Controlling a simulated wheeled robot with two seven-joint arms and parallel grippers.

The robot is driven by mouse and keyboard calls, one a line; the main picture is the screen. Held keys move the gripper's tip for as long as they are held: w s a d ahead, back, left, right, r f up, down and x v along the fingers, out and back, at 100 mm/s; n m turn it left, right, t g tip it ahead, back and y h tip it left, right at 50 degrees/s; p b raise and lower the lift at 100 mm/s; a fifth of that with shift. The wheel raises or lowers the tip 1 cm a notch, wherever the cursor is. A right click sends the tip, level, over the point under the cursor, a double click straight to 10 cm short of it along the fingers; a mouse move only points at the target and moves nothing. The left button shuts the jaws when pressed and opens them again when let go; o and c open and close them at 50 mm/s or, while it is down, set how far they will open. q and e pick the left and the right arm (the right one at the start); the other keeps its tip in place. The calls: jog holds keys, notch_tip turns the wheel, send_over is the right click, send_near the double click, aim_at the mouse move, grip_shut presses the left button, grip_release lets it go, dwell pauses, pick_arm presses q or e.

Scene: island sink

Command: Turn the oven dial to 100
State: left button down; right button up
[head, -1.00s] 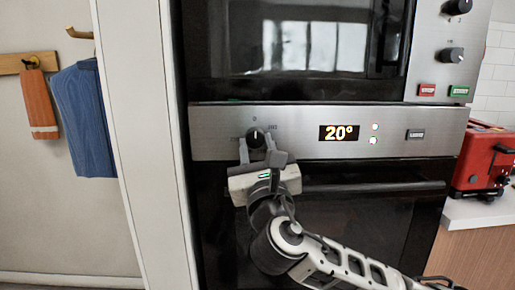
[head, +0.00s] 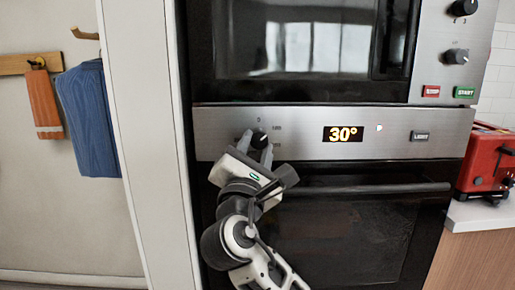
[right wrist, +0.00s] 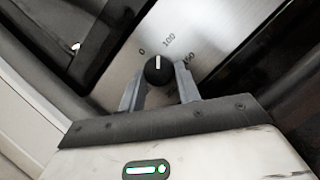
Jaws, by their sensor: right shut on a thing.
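The oven dial (head: 259,138) is a black round knob with a white mark, on the steel panel left of the display. The oven display (head: 342,134) reads 30°. My right gripper (head: 256,149) is shut on the dial, one finger on each side, with its wrist rolled. In the right wrist view the dial (right wrist: 158,70) sits between the fingertips of the gripper (right wrist: 159,85). Its white mark points between the 0 (right wrist: 142,51) and the 100 (right wrist: 169,40). A further number on the right is partly hidden by a finger. My left gripper is not in view.
A LIGHT button (head: 420,136) is right of the display. The oven handle (head: 375,188) runs below the panel. A microwave with knobs (head: 464,7) and a START button (head: 465,92) is above. A red toaster (head: 487,163) stands at the right.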

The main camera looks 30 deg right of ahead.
jog(key=shift+w+a+r+m+g, duration=0.1)
jog(key=shift+m+g, duration=0.5)
jog(key=shift+m, duration=0.8)
jog(key=o, duration=1)
